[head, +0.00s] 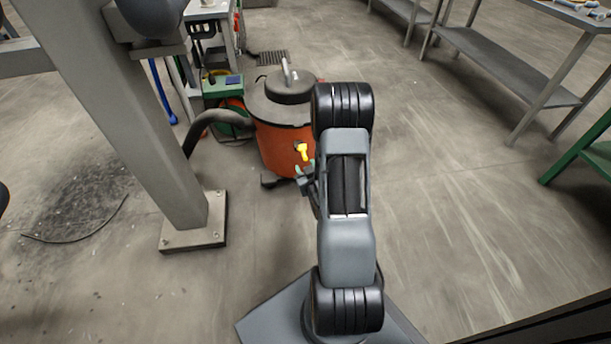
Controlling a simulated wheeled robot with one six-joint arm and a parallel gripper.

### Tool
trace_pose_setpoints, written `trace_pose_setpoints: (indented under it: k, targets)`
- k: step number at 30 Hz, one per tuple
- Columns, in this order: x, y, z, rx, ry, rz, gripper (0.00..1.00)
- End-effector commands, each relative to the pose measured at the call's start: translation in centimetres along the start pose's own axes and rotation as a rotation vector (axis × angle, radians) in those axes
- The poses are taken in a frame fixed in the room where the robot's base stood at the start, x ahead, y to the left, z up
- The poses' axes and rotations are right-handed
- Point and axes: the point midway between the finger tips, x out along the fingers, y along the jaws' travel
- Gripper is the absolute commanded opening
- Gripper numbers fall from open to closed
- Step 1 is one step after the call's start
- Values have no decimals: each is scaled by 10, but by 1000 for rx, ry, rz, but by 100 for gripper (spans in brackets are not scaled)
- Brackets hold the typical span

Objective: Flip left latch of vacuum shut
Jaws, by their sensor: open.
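The vacuum (275,140) has an orange drum and a dark grey lid with a handle on top. It stands on the floor just beyond my arm. A yellow latch (303,151) shows on the front of the drum, below the lid rim. Whether it is shut is too small to tell. My arm hides the right side of the vacuum.
A dark hose (222,118) leaves the vacuum to the left. A grey steel post (130,110) with a floor plate stands at the left. A green case (222,84) sits behind. A metal bench (510,72) is at the right. The floor right of my arm is clear.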

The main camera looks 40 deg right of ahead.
Motion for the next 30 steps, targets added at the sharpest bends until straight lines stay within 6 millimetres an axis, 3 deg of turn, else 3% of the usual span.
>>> trace_pose_setpoints:
  k: [1,3,9,14,30]
  targets:
    - [0,0,34,9,28,17,43]
    - [-4,3,50,17,74,38,43]
    - [-11,8,74,30,151,75,43]
    - [1,10,74,30,171,83,43]
    - [96,18,58,31,171,83,43]
